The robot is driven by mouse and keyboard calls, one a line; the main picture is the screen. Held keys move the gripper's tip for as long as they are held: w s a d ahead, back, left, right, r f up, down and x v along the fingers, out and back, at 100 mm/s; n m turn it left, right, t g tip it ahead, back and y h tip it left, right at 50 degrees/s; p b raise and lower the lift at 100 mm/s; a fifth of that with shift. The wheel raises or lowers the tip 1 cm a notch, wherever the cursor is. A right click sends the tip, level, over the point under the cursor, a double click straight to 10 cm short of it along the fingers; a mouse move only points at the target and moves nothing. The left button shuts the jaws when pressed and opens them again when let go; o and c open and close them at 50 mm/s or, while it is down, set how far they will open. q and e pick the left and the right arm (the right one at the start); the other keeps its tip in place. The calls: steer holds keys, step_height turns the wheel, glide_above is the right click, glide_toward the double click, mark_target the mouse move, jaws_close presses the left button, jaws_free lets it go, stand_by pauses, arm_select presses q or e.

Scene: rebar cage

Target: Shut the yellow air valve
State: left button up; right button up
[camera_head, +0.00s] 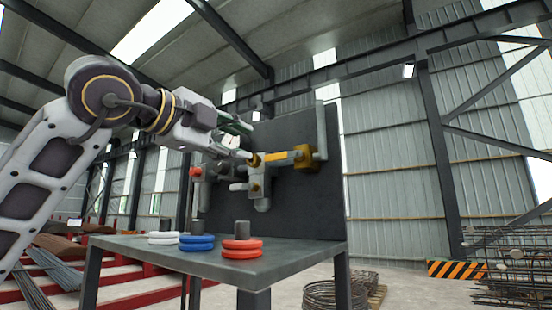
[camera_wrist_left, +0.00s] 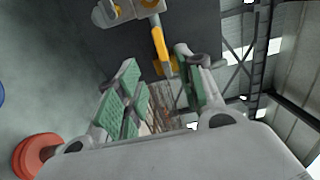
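The yellow air valve (camera_head: 305,157) is on the dark upright panel, on grey pipework at the right. Its yellow lever (camera_head: 277,156) points left from the valve, nearly level. My left gripper (camera_head: 245,140) is at the lever's left end, its fingers pointing right. In the left wrist view, the green-padded fingers (camera_wrist_left: 158,62) are spread apart and the yellow lever (camera_wrist_left: 159,42) shows near and between their tips. I cannot tell whether either finger touches it. My right gripper is in neither view.
The dark panel (camera_head: 300,200) carries other fittings: a red one (camera_head: 195,172) and a pale handle (camera_head: 238,187) below my gripper. The grey table (camera_head: 200,258) in front bears white, blue and red rings (camera_head: 242,249) around short posts.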

arm_select(q)
steer(key=p, duration=0.5)
glide_toward(275, 158)
steer(key=x, duration=0.7)
steer(key=shift+d+r, duration=0.1)
steer(key=shift+r, duration=0.05)
steer(key=shift+x, duration=1.05)
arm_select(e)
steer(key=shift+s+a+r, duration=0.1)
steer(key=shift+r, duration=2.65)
arm_select(q)
steer(key=c, duration=0.7)
jaws_close()
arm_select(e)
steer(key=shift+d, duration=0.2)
